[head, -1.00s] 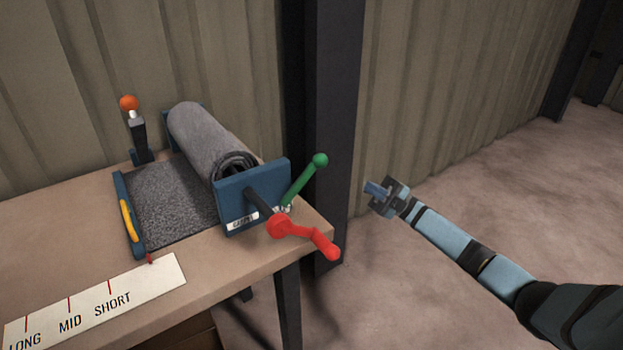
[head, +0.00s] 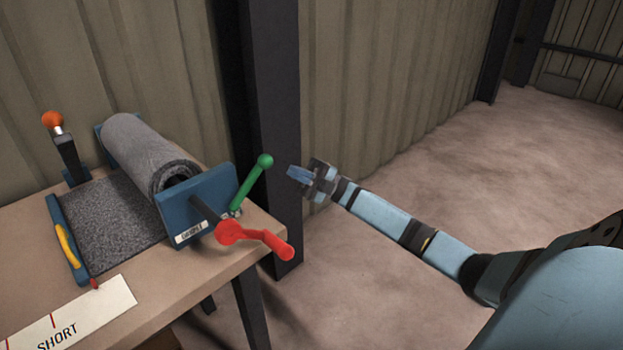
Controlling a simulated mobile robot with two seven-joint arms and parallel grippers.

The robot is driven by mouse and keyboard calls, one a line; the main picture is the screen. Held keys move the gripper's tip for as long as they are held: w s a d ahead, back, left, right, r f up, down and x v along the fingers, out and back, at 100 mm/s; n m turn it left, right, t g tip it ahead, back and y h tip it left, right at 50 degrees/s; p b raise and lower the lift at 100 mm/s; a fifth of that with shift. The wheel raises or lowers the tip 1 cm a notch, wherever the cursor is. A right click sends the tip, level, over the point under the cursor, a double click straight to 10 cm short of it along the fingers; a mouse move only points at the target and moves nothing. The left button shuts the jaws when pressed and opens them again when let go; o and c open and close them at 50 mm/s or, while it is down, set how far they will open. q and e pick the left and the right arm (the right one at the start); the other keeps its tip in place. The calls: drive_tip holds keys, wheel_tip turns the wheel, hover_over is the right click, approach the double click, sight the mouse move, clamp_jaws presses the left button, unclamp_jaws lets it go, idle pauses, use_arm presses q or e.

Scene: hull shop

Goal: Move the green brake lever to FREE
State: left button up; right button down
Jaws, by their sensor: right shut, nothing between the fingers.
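The green brake lever (head: 251,183) stands at the right side of the roll holder and leans up to the right, ending in a green ball knob. Its foot is near the blue end plate (head: 208,204). A small white label (head: 190,233) on the plate is too small to read surely. My right gripper (head: 296,174) is shut and empty, just right of the green knob and apart from it in the picture. My left gripper does not show.
A red crank (head: 258,238) sticks out in front of the lever's foot. A grey roll (head: 148,155) lies behind the plate. An orange-knobbed lever (head: 65,145) stands at the back left. A dark post (head: 268,120) rises behind the green lever. The floor to the right is clear.

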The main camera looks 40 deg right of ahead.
sight(251, 184)
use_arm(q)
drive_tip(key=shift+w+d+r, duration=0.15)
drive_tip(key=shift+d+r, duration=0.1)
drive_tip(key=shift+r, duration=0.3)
use_arm(e)
drive_tip(key=x, duration=0.5)
drive_tip(key=shift+a+r, duration=0.15)
drive_tip(key=shift+a, duration=0.05)
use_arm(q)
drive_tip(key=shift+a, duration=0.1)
use_arm(e)
drive_tip(key=shift+r, duration=0.1)
